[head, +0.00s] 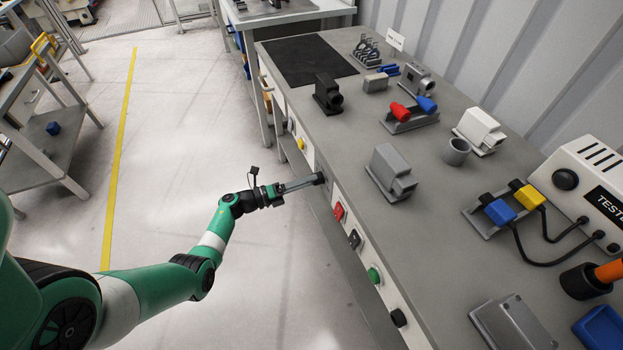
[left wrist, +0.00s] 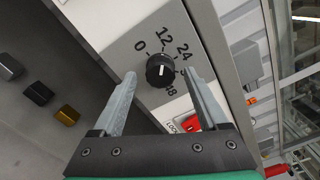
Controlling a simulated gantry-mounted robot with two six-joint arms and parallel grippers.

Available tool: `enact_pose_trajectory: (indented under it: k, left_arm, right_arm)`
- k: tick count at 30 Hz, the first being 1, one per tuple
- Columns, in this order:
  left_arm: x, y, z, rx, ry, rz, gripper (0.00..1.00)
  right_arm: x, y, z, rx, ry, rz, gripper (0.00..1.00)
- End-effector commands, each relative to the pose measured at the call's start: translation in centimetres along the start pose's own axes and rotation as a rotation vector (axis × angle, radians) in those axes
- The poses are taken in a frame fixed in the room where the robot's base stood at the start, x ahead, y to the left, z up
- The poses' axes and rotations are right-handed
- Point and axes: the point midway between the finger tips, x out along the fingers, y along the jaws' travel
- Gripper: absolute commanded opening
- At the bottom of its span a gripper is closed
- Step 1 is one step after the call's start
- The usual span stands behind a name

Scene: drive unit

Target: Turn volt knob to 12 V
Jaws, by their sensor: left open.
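The volt knob (left wrist: 160,70) is a round black dial on a light grey panel, with the labels 0, 12, 24 and 48 readable around it. A short pale mark shows on its face; I cannot tell exactly which label it points to. My left gripper (left wrist: 161,75) is open, with one finger on each side of the knob and visible gaps; I see no clear contact. In the head view my left gripper (head: 319,180) reaches the bench's front panel and hides the knob. My right gripper is not in view.
A red switch (head: 338,211) sits just beside the gripper and also shows in the left wrist view (left wrist: 193,123). A black switch (head: 354,239), a green button (head: 374,275) and a black knob (head: 398,317) follow along the panel. The floor in front is clear.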

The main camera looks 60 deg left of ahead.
Motion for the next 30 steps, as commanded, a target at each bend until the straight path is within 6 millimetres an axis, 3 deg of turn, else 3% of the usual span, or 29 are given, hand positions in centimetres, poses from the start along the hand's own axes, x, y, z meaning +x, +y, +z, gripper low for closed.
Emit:
enact_pose_trajectory:
  k: [6, 12, 30]
  left_arm:
    - [-5.4, -0.3, 0.3, -0.001, -0.005, 0.004, 0.76]
    - [-8.8, -0.1, 0.1, 0.0, -0.003, 0.002, 0.76]
    - [-9.5, -0.1, 0.0, 0.001, 0.001, -0.001, 0.76]
  right_arm:
    - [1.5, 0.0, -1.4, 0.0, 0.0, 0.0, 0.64]
    - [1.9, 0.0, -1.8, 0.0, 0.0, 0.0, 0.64]
    - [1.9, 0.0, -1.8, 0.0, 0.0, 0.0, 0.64]
